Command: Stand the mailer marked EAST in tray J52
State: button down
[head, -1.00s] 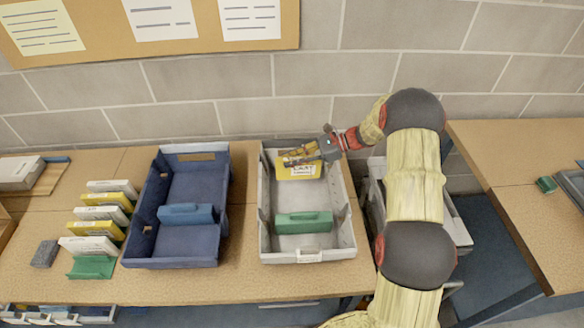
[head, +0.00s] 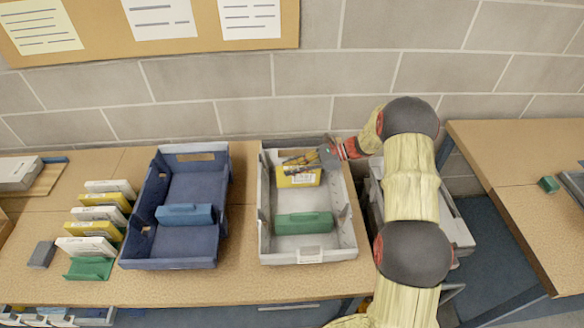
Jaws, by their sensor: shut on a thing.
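My gripper (head: 305,162) is shut on a yellow mailer (head: 300,179) with a white label. The mailer is upright inside the far part of the grey tray (head: 263,215), near its back wall. The label's text is too small to read. Whether the mailer's lower edge touches the tray floor cannot be told. A green divider block (head: 304,222) stands in the near half of the same tray. The tag (head: 309,256) on the tray's front is not legible.
A blue tray (head: 140,230) with a blue divider (head: 185,215) stands to the left. Several white and yellow mailers (head: 100,213) stand in a row beside it, with a green block (head: 90,268) in front. A dark grey block (head: 42,254) lies nearby. A brick wall rises behind.

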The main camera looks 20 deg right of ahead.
jog(key=c, duration=1.7)
grip_release()
jog(key=shift+c, duration=0.2)
jog(key=shift+r, duration=0.25)
jog(key=r+p+v, duration=0.1)
jog(key=p+v, duration=0.2)
jog(key=v, duration=0.9)
jog(key=s+a+r+n+g+h, duration=0.2)
jog(key=s+a+r+n+h, duration=0.65)
jog(key=s+r, duration=0.75)
jog(key=s+a+r+n+t+h, duration=0.1)
jog(key=s+r+n+t+h, duration=0.1)
jog(key=s+n, duration=0.4)
jog(key=s+a+r+n+t+h, duration=0.1)
jog(key=s+r+n+t+h, duration=0.2)
jog(key=s, duration=1.1)
jog(key=shift+s+a+r+n, duration=0.2)
jog(key=shift+r+n, duration=0.45)
jog(key=shift+n, duration=0.7)
